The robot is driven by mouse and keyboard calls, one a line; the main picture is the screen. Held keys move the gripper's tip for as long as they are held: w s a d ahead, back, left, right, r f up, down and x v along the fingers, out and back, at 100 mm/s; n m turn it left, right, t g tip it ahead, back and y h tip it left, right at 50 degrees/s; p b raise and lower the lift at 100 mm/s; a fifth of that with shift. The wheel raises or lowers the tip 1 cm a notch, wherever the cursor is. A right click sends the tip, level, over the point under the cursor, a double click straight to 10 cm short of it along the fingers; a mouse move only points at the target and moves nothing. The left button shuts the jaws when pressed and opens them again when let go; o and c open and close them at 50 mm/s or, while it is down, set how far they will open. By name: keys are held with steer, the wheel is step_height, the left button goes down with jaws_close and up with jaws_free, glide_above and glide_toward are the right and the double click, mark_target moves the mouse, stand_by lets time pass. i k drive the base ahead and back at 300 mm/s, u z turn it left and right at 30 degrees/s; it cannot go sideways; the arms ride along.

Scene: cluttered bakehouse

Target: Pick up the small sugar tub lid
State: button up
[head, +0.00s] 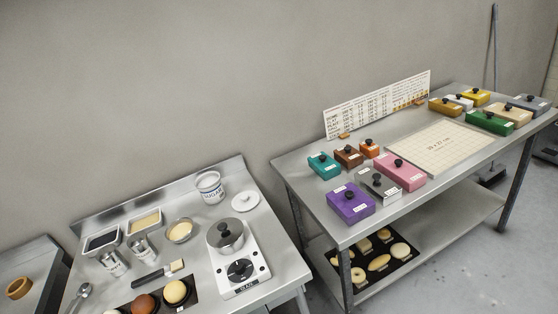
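The sugar tub lid (246,202) is a small white disc with a knob in its middle. It lies on the steel bench (197,283), to the right of the sugar tub. The sugar tub (209,188) is white with blue "SUGAR" lettering and stands upright with its top uncovered. My gripper is not in view.
A raised back edge runs behind. The right table (300,161) holds several coloured knobbed boxes.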

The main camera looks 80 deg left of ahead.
mark_target(245, 201)
steer(key=i, duration=2.1)
steer(key=u, duration=3.45)
steer(key=i, duration=1.05)
steer(key=u, duration=0.1)
